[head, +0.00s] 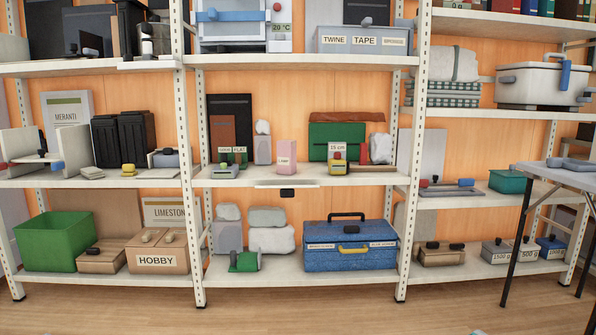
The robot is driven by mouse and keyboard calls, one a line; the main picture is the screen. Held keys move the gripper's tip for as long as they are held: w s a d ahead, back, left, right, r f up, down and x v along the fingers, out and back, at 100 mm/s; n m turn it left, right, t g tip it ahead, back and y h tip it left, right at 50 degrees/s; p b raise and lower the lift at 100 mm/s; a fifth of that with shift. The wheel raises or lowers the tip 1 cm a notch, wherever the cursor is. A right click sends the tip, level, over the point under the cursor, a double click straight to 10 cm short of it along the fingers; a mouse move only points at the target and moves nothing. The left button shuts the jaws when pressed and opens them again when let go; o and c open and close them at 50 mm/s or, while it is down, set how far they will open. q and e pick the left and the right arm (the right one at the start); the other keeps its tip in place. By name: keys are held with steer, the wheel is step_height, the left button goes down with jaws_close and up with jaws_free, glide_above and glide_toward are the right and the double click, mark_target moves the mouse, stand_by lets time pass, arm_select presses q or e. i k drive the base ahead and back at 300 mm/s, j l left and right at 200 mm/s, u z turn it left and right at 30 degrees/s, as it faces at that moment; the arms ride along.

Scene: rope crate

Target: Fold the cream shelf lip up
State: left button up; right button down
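A cream strip, which looks like the shelf lip (287,184), runs along the front edge of the middle shelf in the centre bay in the head view. It sits at about the shelf's edge level; I cannot tell its exact angle. A small black block (287,193) shows just below it. A similar pale strip (150,64) is on the front edge of the upper left shelf. Neither of my grippers is in view, and nothing touches either strip.
A pink box (286,157) stands on the middle shelf behind the strip. A blue toolbox (349,245) and a green spool (243,262) are on the shelf below. A grey table (560,176) stands at the right. The floor (300,320) in front of the centre bay is clear.

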mark_target(286, 191)
steer(key=i+j, duration=0.2)
steer(key=i, duration=0.25)
steer(key=i+j, duration=0.2)
steer(key=i, duration=0.25)
steer(key=i+j, duration=0.2)
steer(key=i, duration=0.25)
steer(key=i+j, duration=0.15)
steer(key=i, duration=0.3)
steer(key=i+j, duration=0.2)
steer(key=i, duration=0.25)
steer(key=z, duration=0.05)
